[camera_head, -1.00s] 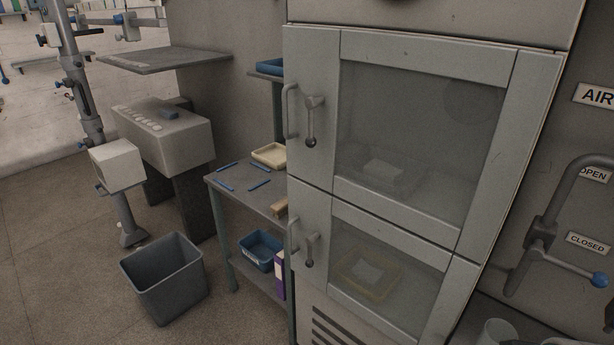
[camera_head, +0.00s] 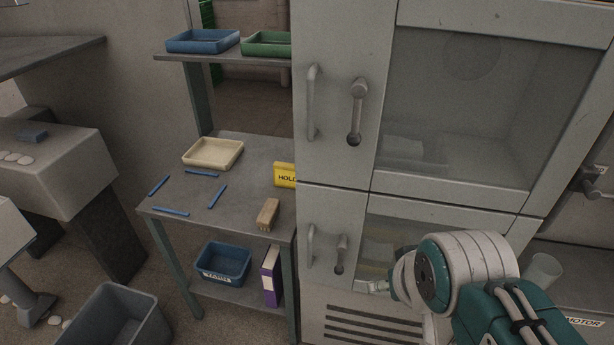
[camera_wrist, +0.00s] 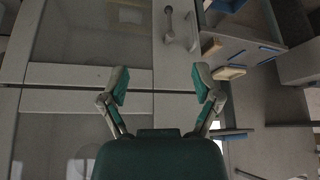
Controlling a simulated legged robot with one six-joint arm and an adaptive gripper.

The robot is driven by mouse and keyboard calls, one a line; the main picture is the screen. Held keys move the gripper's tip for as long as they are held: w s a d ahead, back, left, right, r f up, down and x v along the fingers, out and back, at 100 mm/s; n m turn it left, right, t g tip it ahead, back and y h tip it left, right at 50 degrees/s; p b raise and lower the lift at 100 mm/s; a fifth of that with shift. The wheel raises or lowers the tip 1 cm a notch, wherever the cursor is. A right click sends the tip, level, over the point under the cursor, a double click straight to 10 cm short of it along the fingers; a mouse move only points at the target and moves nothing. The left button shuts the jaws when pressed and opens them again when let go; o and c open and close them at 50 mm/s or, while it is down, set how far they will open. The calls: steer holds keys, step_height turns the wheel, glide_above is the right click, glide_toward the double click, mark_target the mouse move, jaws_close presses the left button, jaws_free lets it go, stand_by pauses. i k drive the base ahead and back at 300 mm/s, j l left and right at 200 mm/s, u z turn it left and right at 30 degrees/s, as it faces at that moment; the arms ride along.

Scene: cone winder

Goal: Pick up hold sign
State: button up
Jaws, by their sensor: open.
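The hold sign (camera_head: 285,175) is a small yellow block with dark "HOLD" lettering. It stands on the grey side table (camera_head: 240,150) in the head view, its right end cut off by the cabinet's edge. My gripper (camera_wrist: 160,82) is open and empty in the wrist view, its two green-padded fingers spread apart. It is in front of the cabinet, to the right of the sign in the head view and apart from it. In the wrist view small pale and brown things show on the table to the right, but I cannot tell which is the sign.
The cabinet (camera_head: 334,150), with protruding handles, stands right beside the table. A cream tray (camera_head: 213,153), a wooden brush-like block (camera_head: 267,214) and several blue sticks lie on the table. A shelf (camera_head: 215,56) with blue and green trays is above. A bin (camera_head: 118,318) stands on the floor.

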mark_target(283, 173)
steer(key=i+j, duration=0.1)
steer(key=j, duration=0.35)
steer(key=i+j+z, duration=0.15)
steer(key=j, duration=0.35)
steer(key=i+j+z, duration=0.3)
steer(key=j, duration=0.25)
steer(key=i+j+z, duration=0.15)
steer(key=i+j, duration=0.1)
steer(key=j, duration=0.1)
